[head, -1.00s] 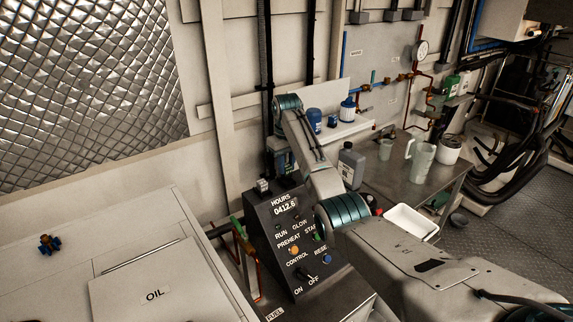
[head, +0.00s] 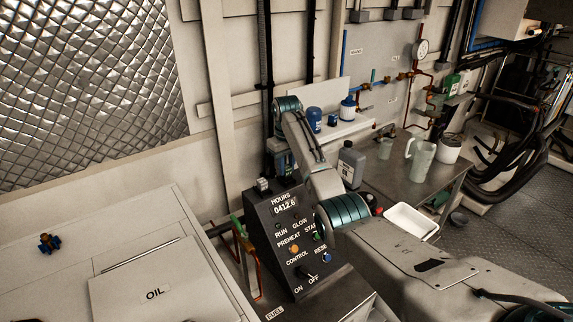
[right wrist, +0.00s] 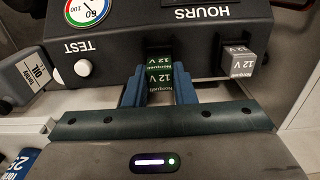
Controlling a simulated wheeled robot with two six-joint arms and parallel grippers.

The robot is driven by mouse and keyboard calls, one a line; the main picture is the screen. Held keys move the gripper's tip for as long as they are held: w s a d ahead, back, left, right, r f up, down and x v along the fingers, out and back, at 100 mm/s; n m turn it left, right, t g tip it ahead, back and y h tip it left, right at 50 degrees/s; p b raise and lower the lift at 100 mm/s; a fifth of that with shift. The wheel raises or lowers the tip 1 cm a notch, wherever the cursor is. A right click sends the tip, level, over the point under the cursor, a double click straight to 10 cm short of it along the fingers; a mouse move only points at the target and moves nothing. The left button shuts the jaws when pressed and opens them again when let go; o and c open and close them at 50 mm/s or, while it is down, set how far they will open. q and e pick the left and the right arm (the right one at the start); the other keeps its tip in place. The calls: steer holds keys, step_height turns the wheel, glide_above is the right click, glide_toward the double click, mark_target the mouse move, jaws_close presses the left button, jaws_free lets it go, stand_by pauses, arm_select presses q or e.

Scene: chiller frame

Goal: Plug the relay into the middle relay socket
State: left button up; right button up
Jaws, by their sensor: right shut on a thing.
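My right gripper (right wrist: 158,92) is shut on a green relay (right wrist: 159,78) marked 12 V, held between its two blue fingers. The relay is at the top edge of the dark control box (right wrist: 115,58). I cannot tell whether its pins are in the middle socket, which is hidden behind it. In the head view, the control box (head: 270,230) stands in the middle and my right arm reaches behind it. The relay and fingertips are not clear there. My left gripper is not in view.
A grey 12 V relay (right wrist: 236,55) sits on the box beside the held one; it also shows in the head view (head: 263,185). A grey bottle (head: 350,165), a white tray (head: 411,222) and a jug (head: 420,160) stand to the right. The cabinet top (head: 110,230) is mostly clear.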

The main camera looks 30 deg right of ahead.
mark_target(286, 167)
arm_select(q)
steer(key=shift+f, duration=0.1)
arm_select(e)
steer(key=shift+f, duration=0.65)
steer(key=o, duration=1)
steer(key=shift+o, duration=0.2)
steer(key=shift+r, duration=0.35)
step_height(286, 167, up, 9)
steer(key=shift+s+r, duration=0.1)
steer(key=shift+s, duration=0.05)
steer(key=shift+r, duration=0.25)
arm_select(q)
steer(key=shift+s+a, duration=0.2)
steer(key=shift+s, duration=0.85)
arm_select(e)
steer(key=shift+w+r, duration=0.1)
steer(key=shift+w, duration=0.1)
steer(key=shift+s+r, duration=0.1)
